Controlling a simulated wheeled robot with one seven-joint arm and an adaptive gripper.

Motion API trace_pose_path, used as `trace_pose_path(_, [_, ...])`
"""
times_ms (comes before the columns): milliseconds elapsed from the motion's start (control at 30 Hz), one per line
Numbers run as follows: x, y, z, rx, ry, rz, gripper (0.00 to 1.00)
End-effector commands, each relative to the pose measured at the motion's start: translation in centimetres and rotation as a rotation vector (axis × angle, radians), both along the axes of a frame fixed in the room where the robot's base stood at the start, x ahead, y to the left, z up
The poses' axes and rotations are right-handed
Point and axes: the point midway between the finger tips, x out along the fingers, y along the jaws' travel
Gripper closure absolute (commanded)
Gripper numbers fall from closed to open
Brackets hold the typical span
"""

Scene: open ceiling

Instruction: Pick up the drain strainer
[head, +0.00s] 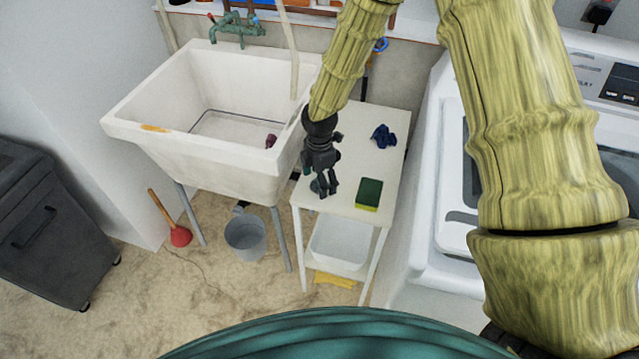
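My gripper (326,190) points down over the front left part of the small white table (351,205), left of the sponge. A small dark, greyish-teal round shape (317,186) shows at its fingertips. It may be the drain strainer, but it is too small and too covered by the fingers to be sure. I cannot tell whether the fingers are closed on it or only around it, or whether it touches the tabletop.
A green and yellow sponge (369,194) and a dark blue cloth (383,136) lie on the table. A white sink (215,160) holding a small dark red item (270,140) stands left, a white washer (430,220) right. A grey bucket (246,238) and red plunger (180,236) are on the floor.

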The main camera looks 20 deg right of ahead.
Motion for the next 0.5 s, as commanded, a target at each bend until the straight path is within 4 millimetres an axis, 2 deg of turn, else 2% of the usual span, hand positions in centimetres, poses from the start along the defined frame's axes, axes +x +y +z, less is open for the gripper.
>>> trace_pose_path(100, [-0.05,0.00,-0.61,0.000,0.001,0.000,0.23])
trace_pose_path(367, [-0.02,0.01,-0.74,0.000,0.000,0.000,0.23])
trace_pose_path(500, [-0.02,0.01,-0.73,0.000,0.000,0.000,0.47])
